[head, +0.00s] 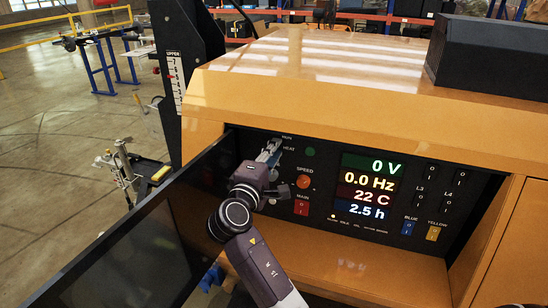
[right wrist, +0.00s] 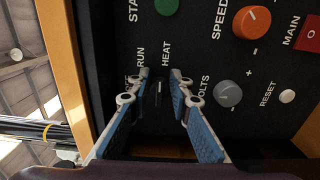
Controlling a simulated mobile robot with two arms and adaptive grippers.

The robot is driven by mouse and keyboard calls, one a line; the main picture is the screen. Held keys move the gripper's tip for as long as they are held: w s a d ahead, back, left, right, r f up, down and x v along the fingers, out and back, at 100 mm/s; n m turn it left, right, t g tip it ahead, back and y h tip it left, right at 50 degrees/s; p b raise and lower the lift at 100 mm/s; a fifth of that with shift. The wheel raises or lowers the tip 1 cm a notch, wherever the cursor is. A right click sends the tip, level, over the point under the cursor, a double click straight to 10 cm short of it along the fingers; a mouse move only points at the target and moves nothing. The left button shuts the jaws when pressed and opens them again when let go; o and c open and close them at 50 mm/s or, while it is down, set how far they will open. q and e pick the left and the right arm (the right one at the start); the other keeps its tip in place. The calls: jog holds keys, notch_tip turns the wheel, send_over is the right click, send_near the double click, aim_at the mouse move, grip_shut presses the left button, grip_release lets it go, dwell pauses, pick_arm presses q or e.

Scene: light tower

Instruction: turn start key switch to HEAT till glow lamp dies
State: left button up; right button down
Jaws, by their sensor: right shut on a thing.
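The start key switch (right wrist: 158,90) is a small dark key knob under the RUN and HEAT labels in the right wrist view. My right gripper (right wrist: 158,84) has its two blue-padded fingers either side of it, shut on it. In the head view my right gripper (head: 268,158) reaches the upper left of the black control panel (head: 325,165) and hides the switch. My left gripper is not in view.
The open black door (head: 145,225) stands close left of my right arm. Near the gripper are a green button (head: 310,152), the orange SPEED knob (head: 303,182) and red MAIN switch (head: 301,207). The display (head: 367,187) reads 0 V, 0.0 Hz, 22 C, 2.5 h.

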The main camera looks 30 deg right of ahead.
jog(key=shift+f, duration=0.1)
dwell(0.5)
jog(key=c, duration=2.1)
grip_release()
